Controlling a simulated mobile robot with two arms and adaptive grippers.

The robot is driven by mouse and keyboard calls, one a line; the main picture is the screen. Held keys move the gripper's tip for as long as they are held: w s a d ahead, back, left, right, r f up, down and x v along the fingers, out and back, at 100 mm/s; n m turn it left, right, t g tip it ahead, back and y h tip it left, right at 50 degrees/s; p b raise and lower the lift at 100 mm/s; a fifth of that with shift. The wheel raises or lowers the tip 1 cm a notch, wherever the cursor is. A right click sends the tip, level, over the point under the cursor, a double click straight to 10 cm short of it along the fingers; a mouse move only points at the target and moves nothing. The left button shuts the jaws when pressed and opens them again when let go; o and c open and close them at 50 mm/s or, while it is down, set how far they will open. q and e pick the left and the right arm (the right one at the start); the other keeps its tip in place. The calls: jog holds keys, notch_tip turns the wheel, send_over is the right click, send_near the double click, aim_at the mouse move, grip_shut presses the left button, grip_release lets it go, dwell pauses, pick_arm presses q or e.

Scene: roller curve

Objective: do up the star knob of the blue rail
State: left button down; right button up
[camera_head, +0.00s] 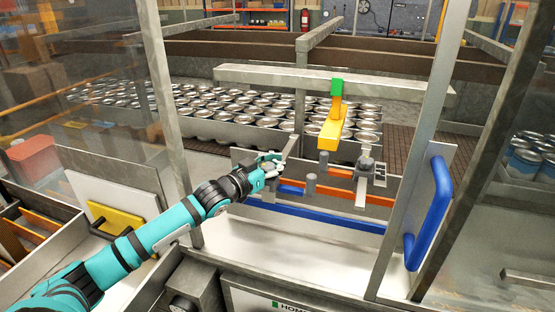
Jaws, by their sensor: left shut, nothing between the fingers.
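The blue rail (325,213) runs low across the opening of the machine, sloping slightly down to the right. My left gripper (278,160) is just above the left part of the blue rail, with its fingers closed and empty. A grey bracket (270,187) stands below the gripper at the rail's left part. The star knob cannot be told apart clearly; the gripper covers part of this spot. I cannot tell whether the fingers touch anything. My right gripper is not in view.
An orange rail (340,193) lies behind the blue one, with grey posts (310,185) beside it. A yellow arm with a green top (337,88) hangs from a crossbar. Many cans (225,105) fill the conveyor behind. A blue door handle (430,215) stands right.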

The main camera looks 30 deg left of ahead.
pick_arm(q)
jog(key=shift+s+d+f+m+g+h, duration=0.15)
jog(key=shift+m+h, duration=0.1)
jog(key=shift+h, duration=0.2)
jog(key=shift+w+d+f+m+g+h, duration=0.15)
jog(key=shift+m+h, duration=0.1)
jog(key=shift+h, duration=0.2)
jog(key=c, duration=1.6)
grip_release()
jog(key=shift+s+a+r, duration=0.1)
jog(key=shift+s+r, duration=0.25)
jog(key=shift+s, duration=0.2)
jog(key=o, duration=0.5)
jog(key=shift+o, duration=0.5)
jog(key=shift+w, duration=0.25)
jog(key=v, duration=1.2)
